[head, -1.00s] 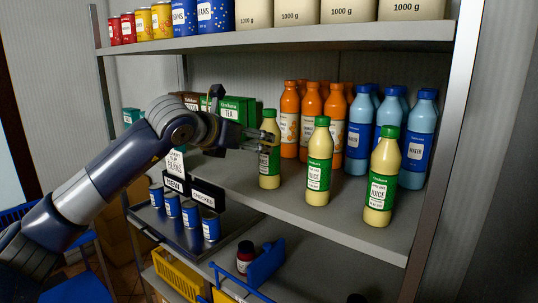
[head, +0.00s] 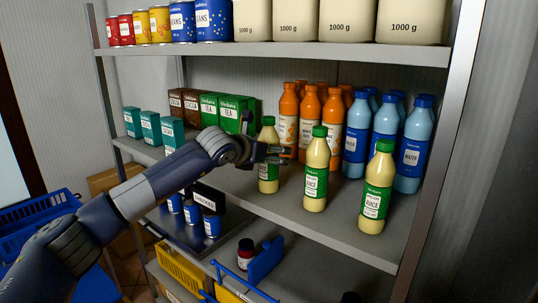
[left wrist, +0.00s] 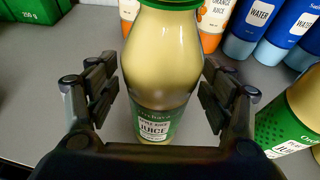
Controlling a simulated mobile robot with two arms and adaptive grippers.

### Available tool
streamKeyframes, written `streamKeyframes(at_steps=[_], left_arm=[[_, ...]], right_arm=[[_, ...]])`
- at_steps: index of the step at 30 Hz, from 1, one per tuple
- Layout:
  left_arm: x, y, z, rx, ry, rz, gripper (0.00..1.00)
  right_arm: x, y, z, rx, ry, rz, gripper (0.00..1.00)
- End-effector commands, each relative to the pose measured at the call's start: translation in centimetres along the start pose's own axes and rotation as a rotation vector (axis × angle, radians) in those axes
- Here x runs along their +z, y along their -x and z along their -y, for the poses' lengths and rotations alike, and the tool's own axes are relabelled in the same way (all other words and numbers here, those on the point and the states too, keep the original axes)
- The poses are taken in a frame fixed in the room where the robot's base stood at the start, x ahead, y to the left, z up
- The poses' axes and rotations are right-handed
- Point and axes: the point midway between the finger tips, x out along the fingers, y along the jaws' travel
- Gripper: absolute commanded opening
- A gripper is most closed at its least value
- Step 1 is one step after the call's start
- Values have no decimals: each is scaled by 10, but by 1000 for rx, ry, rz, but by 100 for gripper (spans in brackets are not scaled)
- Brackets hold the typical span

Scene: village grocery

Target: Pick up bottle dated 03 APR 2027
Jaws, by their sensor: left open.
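In the left wrist view this bottle (left wrist: 160,68) stands between the two open fingers (left wrist: 160,98), with visible gaps on both sides. A neighbouring juice bottle (left wrist: 290,112) stands just right of the right finger. My right gripper is not in view.
Orange juice bottles (head: 309,112) and blue water bottles (head: 412,150) stand close behind. Green tea boxes (head: 232,112) are at the back left. The upper shelf (head: 280,50) runs above. A tray with blue cans (head: 212,226) sits lower left.

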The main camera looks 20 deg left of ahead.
Motion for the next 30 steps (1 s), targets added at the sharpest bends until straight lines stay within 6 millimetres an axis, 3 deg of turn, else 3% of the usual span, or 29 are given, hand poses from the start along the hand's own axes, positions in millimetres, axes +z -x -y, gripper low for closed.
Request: streamKeyframes(at_steps=[5,8,14,15,24,30], left_arm=[[-1,-1,0,0,0,0,74],[-1,0,0,0,0,0,56],[0,0,0,0,0,1,11],[2,1,0,0,0,6,8],[4,1,0,0,0,6,8],[16,6,0,0,1,10,8]], right_arm=[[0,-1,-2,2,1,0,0],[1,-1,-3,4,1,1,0],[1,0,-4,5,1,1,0],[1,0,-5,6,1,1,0],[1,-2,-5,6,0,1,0],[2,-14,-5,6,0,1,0]])
